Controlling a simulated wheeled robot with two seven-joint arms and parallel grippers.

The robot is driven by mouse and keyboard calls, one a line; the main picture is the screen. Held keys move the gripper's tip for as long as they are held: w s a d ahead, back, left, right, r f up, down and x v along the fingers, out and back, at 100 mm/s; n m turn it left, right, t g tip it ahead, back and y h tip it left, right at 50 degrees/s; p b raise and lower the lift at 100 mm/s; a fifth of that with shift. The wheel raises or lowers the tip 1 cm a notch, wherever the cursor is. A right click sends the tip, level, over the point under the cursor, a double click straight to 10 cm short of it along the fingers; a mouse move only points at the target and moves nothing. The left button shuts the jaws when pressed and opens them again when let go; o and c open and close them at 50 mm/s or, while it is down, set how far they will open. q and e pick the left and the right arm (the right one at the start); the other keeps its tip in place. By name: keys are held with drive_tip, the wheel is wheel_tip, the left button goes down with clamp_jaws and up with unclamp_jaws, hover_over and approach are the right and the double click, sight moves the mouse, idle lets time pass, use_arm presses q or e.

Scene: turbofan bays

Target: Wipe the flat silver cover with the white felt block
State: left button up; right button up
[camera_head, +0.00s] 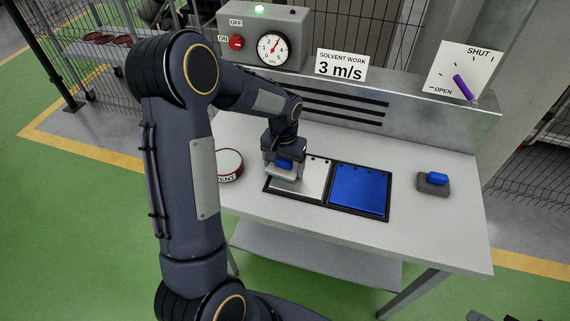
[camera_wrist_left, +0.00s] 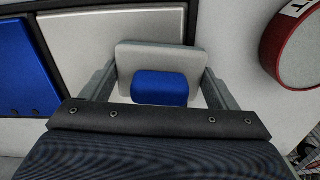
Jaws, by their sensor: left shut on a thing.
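The flat silver cover (camera_head: 313,181) lies in a dark frame on the bench, to the left of a blue cover. My left gripper (camera_head: 284,167) is over the left end of the silver cover. It is shut on the blue handle of the white felt block (camera_wrist_left: 160,56), which shows between the fingers in the left wrist view. The block is on or just above the cover; I cannot tell whether it touches. The silver cover also shows behind the block in the left wrist view (camera_wrist_left: 85,35). My right gripper is not clearly in view.
The blue cover (camera_head: 359,190) fills the right half of the frame. A grey block with a blue handle (camera_head: 434,184) stands at the bench's right. A red-rimmed round tin (camera_head: 229,165) stands left of my gripper. A gauge box (camera_head: 266,38) and purple lever (camera_head: 463,88) are behind.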

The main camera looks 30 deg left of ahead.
sight(283, 159)
use_arm(q)
wheel_tip(283, 159, up, 4)
drive_tip(key=shift+s+r+p, duration=0.1)
drive_tip(key=shift+p, duration=1.15)
drive_tip(key=shift+a+r+p, duration=0.2)
drive_tip(key=shift+r+p, duration=0.35)
drive_tip(key=shift+r, duration=0.15)
drive_tip(key=shift+r+p, duration=0.95)
drive_tip(key=shift+r, duration=0.4)
